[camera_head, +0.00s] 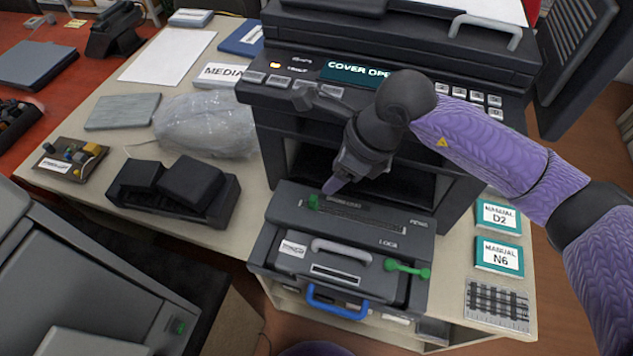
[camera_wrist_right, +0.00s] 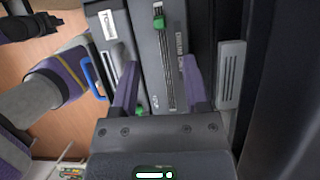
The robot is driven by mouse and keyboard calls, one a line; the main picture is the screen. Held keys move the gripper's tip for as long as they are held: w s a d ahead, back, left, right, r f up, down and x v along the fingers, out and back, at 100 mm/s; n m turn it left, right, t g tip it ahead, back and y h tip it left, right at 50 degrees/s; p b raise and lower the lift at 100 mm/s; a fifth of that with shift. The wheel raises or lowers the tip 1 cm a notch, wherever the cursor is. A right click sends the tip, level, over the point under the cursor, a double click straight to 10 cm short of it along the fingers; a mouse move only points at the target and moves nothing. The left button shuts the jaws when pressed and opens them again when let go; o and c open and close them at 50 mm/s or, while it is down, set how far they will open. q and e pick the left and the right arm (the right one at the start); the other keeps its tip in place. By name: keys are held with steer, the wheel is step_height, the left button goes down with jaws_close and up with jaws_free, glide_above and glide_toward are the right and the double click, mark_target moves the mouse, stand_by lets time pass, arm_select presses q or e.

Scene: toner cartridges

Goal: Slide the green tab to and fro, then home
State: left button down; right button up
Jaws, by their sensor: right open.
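The green tab (camera_head: 314,202) sits at the left end of a long ribbed slot in the dark drum unit (camera_head: 400,238), which is pulled out at the printer's front. In the right wrist view the tab (camera_wrist_right: 158,22) is at the top end of the slot (camera_wrist_right: 166,70). My right gripper (camera_head: 333,186) is above the slot, close to the tab in the head view. In the wrist view its purple fingers (camera_wrist_right: 158,82) are apart, one on each side of the slot, with nothing between them; the tab lies beyond the fingertips.
A green lever (camera_head: 408,268), a grey handle (camera_head: 341,249) and a blue handle (camera_head: 337,303) are in front of the slot. The printer (camera_head: 262,115) rises behind, its display reading COVER OPEN. Manuals (camera_head: 499,256) lie right; a black cartridge (camera_head: 172,190) and clear bag (camera_head: 205,125) lie left.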

mark_target(314, 198)
steer(key=b+x, duration=0.1)
steer(key=x, duration=0.8)
steer(key=shift+a+f+b, duration=0.1)
steer(key=shift+f+b, duration=0.25)
steer(key=shift+b, duration=0.05)
steer(key=shift+c, duration=0.3)
jaws_close()
stand_by(0.5)
